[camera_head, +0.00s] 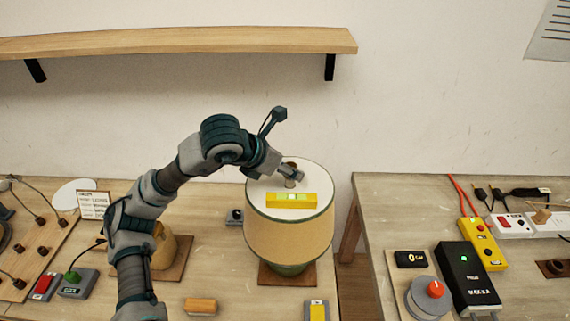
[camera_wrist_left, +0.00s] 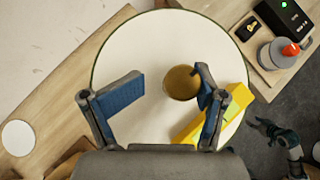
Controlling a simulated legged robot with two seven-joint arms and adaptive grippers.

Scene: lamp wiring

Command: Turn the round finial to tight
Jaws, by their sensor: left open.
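The lamp has a tan shade (camera_head: 290,237) with a white round top (camera_wrist_left: 130,55). The round finial (camera_wrist_left: 182,82) is a brownish knob at the middle of that top. In the head view it is mostly hidden by my left gripper (camera_head: 291,176). In the left wrist view, my left gripper (camera_wrist_left: 165,95) is open, with blue-padded fingers spread. The finial shows between the fingertips, close to the right finger; I cannot tell whether they touch. A small dark teal part of what looks like my right arm shows at the lower right of the wrist view.
A yellow bar with a lit window (camera_head: 291,201) lies on the shade top in front of the finial. A wooden shelf (camera_head: 180,41) runs along the wall. The right table holds a black box (camera_head: 466,275) and a red-knobbed device (camera_head: 430,295). A gap separates the tables.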

